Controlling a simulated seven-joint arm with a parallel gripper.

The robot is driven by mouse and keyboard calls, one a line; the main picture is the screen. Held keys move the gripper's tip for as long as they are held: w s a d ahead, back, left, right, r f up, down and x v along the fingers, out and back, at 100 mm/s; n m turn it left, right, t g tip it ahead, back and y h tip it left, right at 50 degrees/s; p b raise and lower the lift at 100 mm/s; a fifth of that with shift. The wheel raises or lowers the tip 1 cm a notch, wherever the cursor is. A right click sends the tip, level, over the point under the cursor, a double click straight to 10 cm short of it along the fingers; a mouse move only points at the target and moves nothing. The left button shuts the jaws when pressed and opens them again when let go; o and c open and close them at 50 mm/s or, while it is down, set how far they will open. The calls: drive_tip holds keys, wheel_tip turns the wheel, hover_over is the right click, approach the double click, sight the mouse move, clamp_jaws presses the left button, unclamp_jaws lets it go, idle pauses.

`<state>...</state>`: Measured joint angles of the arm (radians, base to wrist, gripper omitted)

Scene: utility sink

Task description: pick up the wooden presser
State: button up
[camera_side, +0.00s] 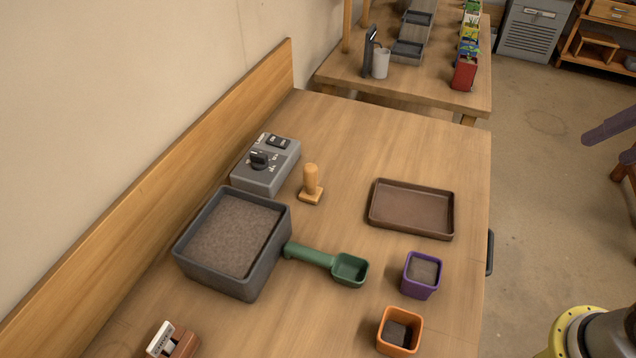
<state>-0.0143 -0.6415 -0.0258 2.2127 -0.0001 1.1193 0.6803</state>
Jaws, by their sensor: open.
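The wooden presser (311,180) stands upright on the wooden bench, with a rounded knob handle above a flat square base. It stands just right of the grey control box and beyond the dark soil tray. Nothing covers it and nothing touches its handle. My gripper is not in view. Part of what may be my arm, dark grey with a yellow ring, shows at the bottom right edge, away from the presser.
Around the presser are the control box (248,178), soil tray (207,277), green scoop (318,257) and shallow brown tray (384,224). A purple pot (420,289) and orange pot (386,346) stand nearer. A raised wooden board (170,190) edges the bench's left. Bench beyond the presser is clear.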

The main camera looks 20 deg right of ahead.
drive_tip(key=w+a+r+m, duration=0.3)
drive_tip(key=w+r+m, duration=0.3)
drive_tip(key=w+r, duration=0.4)
drive_tip(key=m+g, duration=0.3)
drive_tip(key=g, duration=0.2)
hover_over(310, 166)
wheel_tip(310, 166, down, 21)
wheel_tip(310, 166, down, 14)
drive_tip(key=shift+r, duration=0.2)
clamp_jaws()
